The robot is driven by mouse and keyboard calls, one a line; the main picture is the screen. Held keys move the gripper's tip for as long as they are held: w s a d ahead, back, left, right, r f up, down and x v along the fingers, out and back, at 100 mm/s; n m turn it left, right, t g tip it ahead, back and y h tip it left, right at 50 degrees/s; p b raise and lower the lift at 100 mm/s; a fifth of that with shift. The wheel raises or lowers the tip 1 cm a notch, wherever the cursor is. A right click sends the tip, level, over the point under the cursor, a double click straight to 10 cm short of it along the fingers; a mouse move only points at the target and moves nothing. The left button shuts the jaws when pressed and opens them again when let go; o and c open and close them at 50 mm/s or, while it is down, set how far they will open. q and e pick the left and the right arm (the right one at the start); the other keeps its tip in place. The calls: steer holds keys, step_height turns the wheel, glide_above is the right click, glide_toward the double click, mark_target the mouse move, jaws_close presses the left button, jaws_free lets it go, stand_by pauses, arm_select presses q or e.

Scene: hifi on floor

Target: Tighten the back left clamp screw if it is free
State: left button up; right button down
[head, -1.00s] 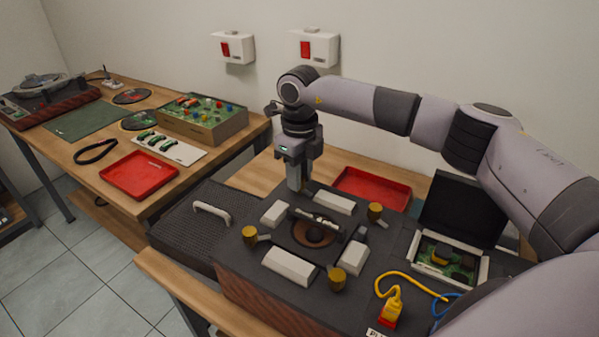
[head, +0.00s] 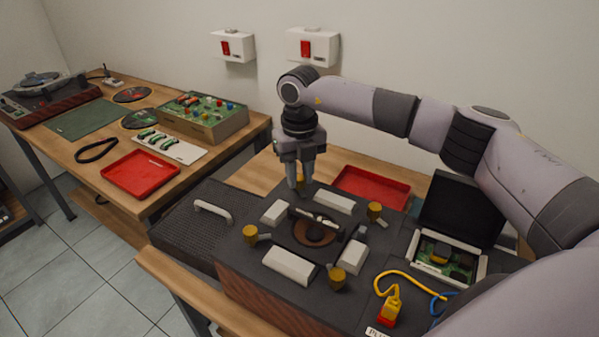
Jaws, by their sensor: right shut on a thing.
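The dark clamping fixture (head: 235,258) sits on the wooden bench. The back left clamp screw (head: 301,183) is a brass knob at its back left corner, mostly hidden by my right gripper (head: 299,184). The right gripper points straight down and is shut on this knob, one finger on each side. Three other brass clamp screws stand at the back right (head: 375,212), the front left (head: 250,235) and the front right (head: 337,278). Several pale blocks (head: 289,266) surround a round brown part (head: 315,233) in the middle. My left gripper is out of view.
A red tray (head: 372,187) lies behind the fixture. An open black-lidded case (head: 462,208) with a circuit board stands at the right. A yellow cable (head: 403,276) with a plug lies at the front right. A second table at the left holds another red tray (head: 140,174).

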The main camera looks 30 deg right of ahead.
mark_target(300, 178)
steer(key=shift+w+r, duration=0.1)
steer(key=shift+r, duration=0.05)
steer(key=c, duration=0.9)
jaws_free()
steer(key=shift+r+b, duration=0.55)
steer(key=shift+r, duration=3)
